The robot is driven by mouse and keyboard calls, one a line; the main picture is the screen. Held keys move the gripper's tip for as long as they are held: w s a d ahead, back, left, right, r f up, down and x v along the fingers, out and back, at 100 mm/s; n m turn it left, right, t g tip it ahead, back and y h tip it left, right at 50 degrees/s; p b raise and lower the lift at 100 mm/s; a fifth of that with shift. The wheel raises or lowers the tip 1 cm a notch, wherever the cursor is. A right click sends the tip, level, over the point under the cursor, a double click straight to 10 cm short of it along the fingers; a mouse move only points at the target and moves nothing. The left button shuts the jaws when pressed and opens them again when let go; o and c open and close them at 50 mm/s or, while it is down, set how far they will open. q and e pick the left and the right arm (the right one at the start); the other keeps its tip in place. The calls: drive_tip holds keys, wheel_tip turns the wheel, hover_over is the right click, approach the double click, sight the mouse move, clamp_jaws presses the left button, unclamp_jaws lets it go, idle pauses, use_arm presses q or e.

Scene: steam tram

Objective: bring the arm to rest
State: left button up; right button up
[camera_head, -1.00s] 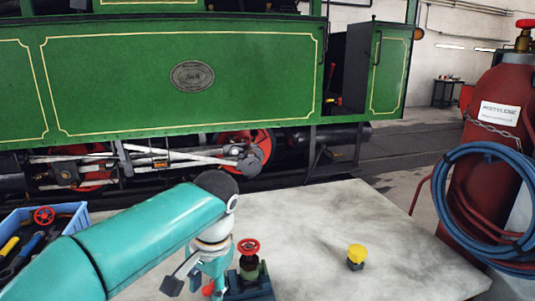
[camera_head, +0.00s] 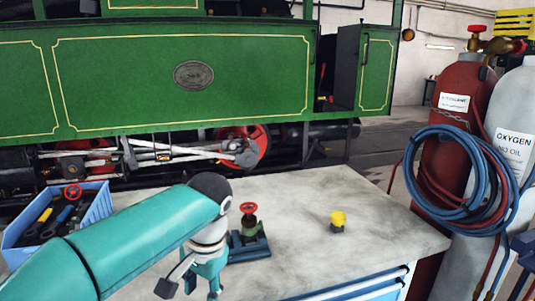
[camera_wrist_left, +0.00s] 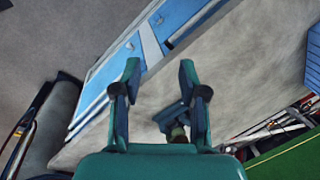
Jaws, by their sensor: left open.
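My left arm reaches in from the lower left of the head view, over the near part of the workbench (camera_head: 310,195). My left gripper (camera_head: 190,286) points down at the lower edge and is only partly in frame. In the left wrist view the left gripper (camera_wrist_left: 160,75) has its two fingers spread apart, with nothing between the tips. A valve with a red handwheel (camera_head: 249,210) on a blue base stands on the bench, right of the gripper and apart from it. The valve (camera_wrist_left: 176,125) also shows in the wrist view, partly hidden by a finger. My right gripper is not in view.
A yellow-capped part (camera_head: 338,220) stands farther right on the bench. A blue crate (camera_head: 98,208) of tools is at the left. A red cylinder (camera_head: 458,105), a grey oxygen cylinder (camera_head: 512,160) and coiled hoses stand at the right. The green tram (camera_head: 270,90) is behind.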

use_arm(q)
drive_tip(key=s+d+f+n+g+h, duration=0.1)
drive_tip(key=s+f+h, duration=0.1)
drive_tip(key=f, duration=1.2)
drive_tip(key=s+d+f+h, duration=0.1)
drive_tip(key=s+f+h, duration=0.1)
drive_tip(key=f, duration=1.2)
drive_tip(key=s+a+f+n+h, duration=0.2)
drive_tip(key=s+f+n, duration=0.4)
drive_tip(key=s+f, duration=0.6)
drive_tip(key=s, duration=0.4)
drive_tip(key=shift+s+f+n+t+p, duration=0.2)
drive_tip(key=shift+f+n+t+p, duration=0.1)
drive_tip(key=shift+f+p, duration=0.1)
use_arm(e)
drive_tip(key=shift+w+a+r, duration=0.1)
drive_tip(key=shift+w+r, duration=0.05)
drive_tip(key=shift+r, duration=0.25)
use_arm(q)
drive_tip(key=shift+w+d, duration=0.1)
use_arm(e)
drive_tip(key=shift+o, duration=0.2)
